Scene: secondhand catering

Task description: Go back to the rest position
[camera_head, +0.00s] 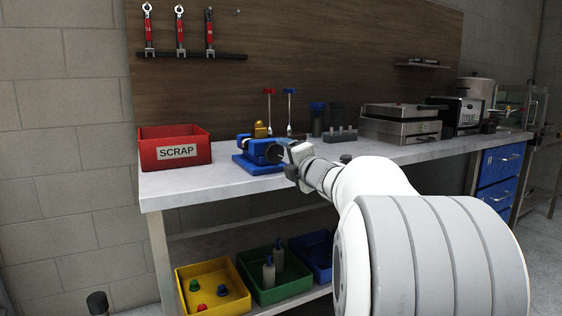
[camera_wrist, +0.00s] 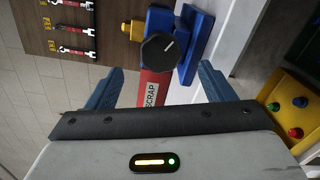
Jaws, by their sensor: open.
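My gripper (camera_wrist: 158,88) shows in the wrist view with its two blue fingers spread wide apart and nothing between them in its grasp. In the head view my white arm reaches over the bench (camera_head: 205,188) from the lower right.
A red SCRAP bin (camera_head: 175,152) stands at the bench's left end. Steel appliances (camera_head: 400,122) stand on the right. Yellow (camera_head: 212,287), green (camera_head: 280,284) and blue bins (camera_head: 313,252) sit on the lower shelf. Wrenches (camera_head: 180,30) hang on the wall board. Open floor lies left of the bench.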

